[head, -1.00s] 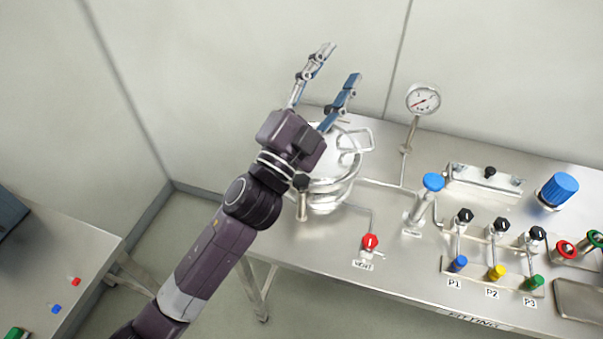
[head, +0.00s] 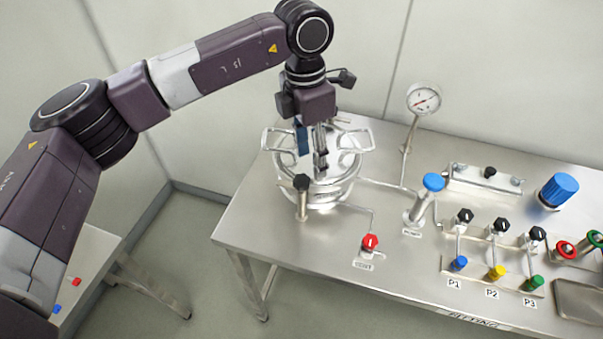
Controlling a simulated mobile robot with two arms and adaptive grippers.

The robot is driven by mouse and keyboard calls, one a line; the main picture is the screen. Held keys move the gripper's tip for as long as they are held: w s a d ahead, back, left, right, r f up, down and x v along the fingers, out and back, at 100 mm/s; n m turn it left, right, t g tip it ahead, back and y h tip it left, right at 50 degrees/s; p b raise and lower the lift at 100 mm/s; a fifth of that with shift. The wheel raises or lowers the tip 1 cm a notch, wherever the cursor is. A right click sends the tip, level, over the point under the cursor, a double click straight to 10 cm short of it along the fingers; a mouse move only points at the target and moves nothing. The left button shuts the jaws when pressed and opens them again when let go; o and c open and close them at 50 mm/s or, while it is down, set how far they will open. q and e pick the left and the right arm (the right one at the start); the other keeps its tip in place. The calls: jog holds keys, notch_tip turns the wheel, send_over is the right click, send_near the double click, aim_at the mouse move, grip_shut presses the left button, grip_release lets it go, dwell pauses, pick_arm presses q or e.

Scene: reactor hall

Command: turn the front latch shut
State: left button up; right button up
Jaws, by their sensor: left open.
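The round steel vessel (head: 335,190) stands at the back left of the steel bench, with its lid on and loop handles at its sides. What looks like the front latch (head: 302,183) is a black knob on a short steel post at the vessel's front left. My left gripper (head: 312,159) points down over the lid, behind and just above the black knob. Its fingers are apart with nothing seen between them. I cannot tell whether a fingertip touches the lid. The arm and fingers hide part of the lid. My right gripper is out of view.
A red vent valve (head: 370,243) sits in front of the vessel. A pressure gauge (head: 424,99) and a blue-topped post (head: 432,183) stand to its right. Black-knobbed valves (head: 499,226) are further right. The bench front left of the vent valve is clear.

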aim_at(302, 180)
pick_arm(q)
jog(key=shift+w+a+r+y, duration=0.15)
jog(key=shift+w+a+y, duration=0.05)
jog(key=shift+a, duration=0.25)
jog(key=shift+w+a+r+y, duration=0.15)
jog(key=shift+a+y, duration=0.05)
jog(key=shift+a, duration=0.2)
jog(key=shift+a+f, duration=0.2)
notch_tip(302, 180, down, 6)
jog(key=p, duration=0.3)
jog(key=shift+d, duration=0.1)
jog(key=shift+f, duration=0.65)
